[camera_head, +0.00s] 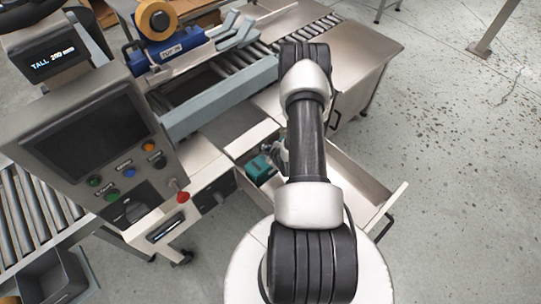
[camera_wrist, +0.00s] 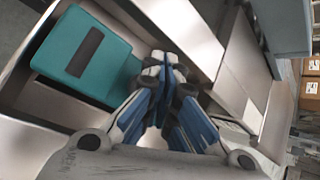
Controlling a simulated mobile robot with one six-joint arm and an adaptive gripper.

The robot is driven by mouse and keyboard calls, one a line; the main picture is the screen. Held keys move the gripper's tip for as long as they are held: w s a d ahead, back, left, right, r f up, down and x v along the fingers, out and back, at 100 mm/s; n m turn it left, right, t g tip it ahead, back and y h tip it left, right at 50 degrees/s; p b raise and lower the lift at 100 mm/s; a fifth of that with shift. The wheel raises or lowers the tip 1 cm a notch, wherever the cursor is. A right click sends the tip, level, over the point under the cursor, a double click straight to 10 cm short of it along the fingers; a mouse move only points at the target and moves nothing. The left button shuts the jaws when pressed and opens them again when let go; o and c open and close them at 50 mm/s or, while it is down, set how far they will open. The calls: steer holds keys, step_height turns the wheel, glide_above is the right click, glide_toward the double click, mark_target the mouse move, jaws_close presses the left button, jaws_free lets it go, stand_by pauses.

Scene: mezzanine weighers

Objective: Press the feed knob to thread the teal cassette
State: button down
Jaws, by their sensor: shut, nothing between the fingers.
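The teal cassette (camera_head: 262,168) is at the left part of an open drawer, partly hidden by my arm. In the wrist view the teal cassette (camera_wrist: 115,53) lies at upper left, with a dark strip on its top. My gripper (camera_head: 280,152) is beside the cassette, mostly behind my arm. In the wrist view my gripper (camera_wrist: 165,66) is shut and empty, its tips just right of the cassette; I cannot tell if they touch. A control panel (camera_head: 75,175) carries several coloured buttons and dark controls. Their labels are too small to tell which, if any, is the feed knob.
The open drawer (camera_head: 345,185) has bare floor right of my arm. A red knob (camera_head: 183,196) sticks out below the panel. A roller conveyor (camera_head: 215,85) with a blue tape unit (camera_head: 178,46) stands behind. Floor (camera_head: 465,170) at right is clear.

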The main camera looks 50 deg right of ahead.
steer(key=shift+f+b, duration=0.35)
steer(key=shift+f, duration=0.1)
steer(key=shift+f+b, duration=0.7)
steer(key=shift+f, duration=0.1)
stand_by(0.8)
steer(key=shift+r, duration=0.15)
steer(key=shift+r+p, duration=0.95)
steer(key=shift+r, duration=0.15)
steer(key=shift+r+p, duration=1.9)
steer(key=shift+r, duration=0.65)
